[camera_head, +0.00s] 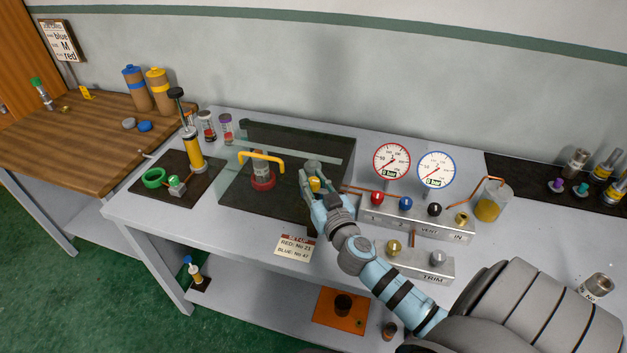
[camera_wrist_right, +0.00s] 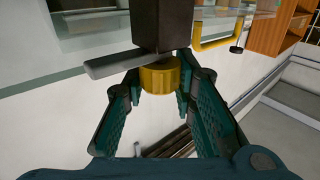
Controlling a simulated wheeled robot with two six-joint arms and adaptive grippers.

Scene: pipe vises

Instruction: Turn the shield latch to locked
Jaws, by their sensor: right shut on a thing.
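The clear shield (camera_head: 232,185) stands on the grey bench over a dark base, with a yellow handle (camera_head: 262,156) on it. My right gripper (camera_head: 314,182) is at the shield's right side, shut on the yellow latch knob (camera_head: 315,185). In the right wrist view the knob (camera_wrist_right: 160,76) sits between the green finger pads of the gripper (camera_wrist_right: 158,92). A grey flat bar (camera_wrist_right: 113,64) and a dark block (camera_wrist_right: 163,25) adjoin the knob. Which latch position this is, I cannot tell. My left gripper is not in view.
A red-based fitting (camera_head: 263,183) stands under the shield. Two gauges (camera_head: 391,160) and a valve block (camera_head: 420,218) with coloured knobs stand to the right, near my right arm. A yellow pump (camera_head: 193,150) stands to the left.

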